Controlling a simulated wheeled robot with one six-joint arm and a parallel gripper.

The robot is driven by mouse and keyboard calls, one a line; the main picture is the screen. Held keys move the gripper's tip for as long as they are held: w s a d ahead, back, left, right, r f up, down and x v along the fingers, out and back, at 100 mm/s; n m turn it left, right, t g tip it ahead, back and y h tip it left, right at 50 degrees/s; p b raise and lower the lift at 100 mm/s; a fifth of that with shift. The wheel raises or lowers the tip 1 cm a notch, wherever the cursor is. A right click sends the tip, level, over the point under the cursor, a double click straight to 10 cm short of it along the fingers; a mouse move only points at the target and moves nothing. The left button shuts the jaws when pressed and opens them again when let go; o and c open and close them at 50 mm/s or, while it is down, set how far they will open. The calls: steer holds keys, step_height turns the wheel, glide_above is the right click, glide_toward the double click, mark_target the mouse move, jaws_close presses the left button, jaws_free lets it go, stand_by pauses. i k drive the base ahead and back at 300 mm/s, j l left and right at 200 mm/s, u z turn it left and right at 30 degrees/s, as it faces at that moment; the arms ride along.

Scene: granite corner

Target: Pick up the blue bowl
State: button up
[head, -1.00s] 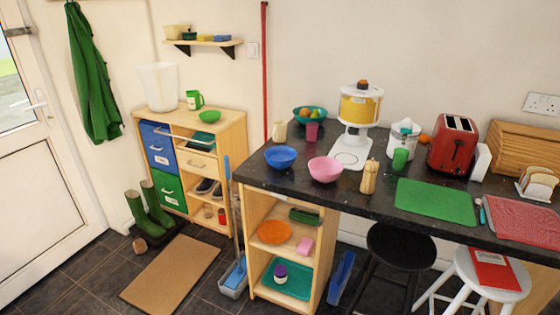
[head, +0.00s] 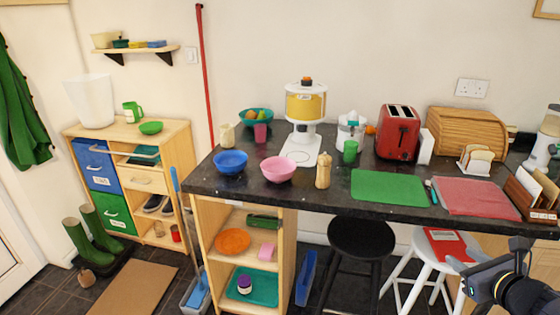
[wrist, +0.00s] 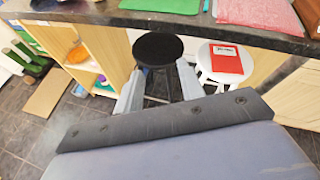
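The blue bowl (head: 231,162) sits upright on the left end of the dark granite counter (head: 330,196), near its front edge. A pink bowl (head: 278,170) stands just right of it. My gripper (head: 482,258) is at the lower right of the head view, in front of the counter and far to the right of the blue bowl. In the wrist view my gripper (wrist: 160,70) has its two grey fingers apart, with nothing between them. The blue bowl does not show in the wrist view.
A pepper mill (head: 323,170), a cream jug (head: 227,135), a pink cup (head: 260,133) and a juice dispenser (head: 305,105) stand around the bowls. A black stool (head: 361,238) and a white stool (head: 430,262) stand before the counter. Open shelves (head: 207,235) are under its left end.

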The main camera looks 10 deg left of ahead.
mark_target(229, 162)
steer(key=i+j+u, duration=0.1)
steer(key=j, duration=0.35)
steer(key=i+j, duration=0.2)
steer(key=j, duration=0.25)
steer(key=i+j+u, duration=0.15)
steer(key=j, duration=0.3)
steer(key=i+j+u, duration=0.1)
steer(key=j, duration=0.3)
steer(key=i+j, duration=0.3)
steer(key=i+j+u, duration=0.15)
steer(key=j, duration=0.35)
steer(key=i, duration=0.05)
